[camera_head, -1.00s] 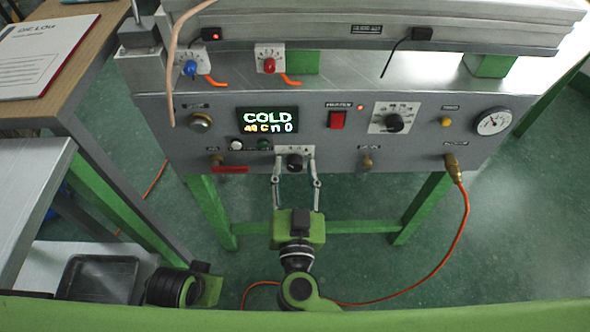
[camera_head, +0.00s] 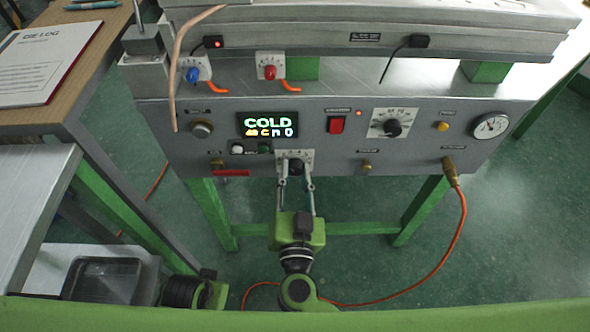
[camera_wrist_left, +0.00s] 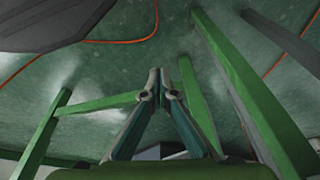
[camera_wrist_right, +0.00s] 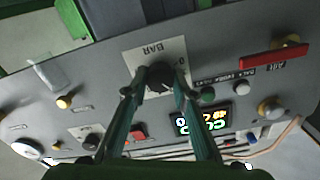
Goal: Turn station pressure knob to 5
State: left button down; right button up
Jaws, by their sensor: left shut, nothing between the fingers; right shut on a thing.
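The station pressure knob (camera_head: 296,167) is a black dial on a white scale plate, low in the middle of the grey panel (camera_head: 330,150). In the right wrist view the black knob (camera_wrist_right: 160,74) sits in front of a plate marked BAR. My right gripper (camera_head: 296,182) is shut on this knob, one finger on each side; it also shows in the right wrist view (camera_wrist_right: 158,90). The number the knob points at cannot be read. My left gripper (camera_wrist_left: 159,75) is shut and empty, over the green floor, away from the panel.
The panel also bears a lit display reading COLD (camera_head: 268,124), a red switch (camera_head: 336,125), a larger black dial (camera_head: 392,128) and a round gauge (camera_head: 490,125). An orange hose (camera_head: 465,215) hangs at the right. A dark tray (camera_head: 100,278) lies at lower left.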

jog(key=m+p, duration=0.2)
jog(key=m, duration=0.3)
jog(key=shift+p, duration=0.3)
jog(key=m, duration=0.9)
jog(key=shift+f, duration=0.1)
jog(key=shift+m, duration=1.1)
pick_arm(q)
jog(key=s+f, duration=0.3)
jog(key=f, duration=0.6)
jog(key=shift+s+a+g, duration=0.15)
jog(key=shift+a+g, duration=0.1)
jog(key=shift+g, duration=0.05)
jog(key=shift+s, duration=0.2)
pick_arm(e)
jog(key=o, duration=1.1)
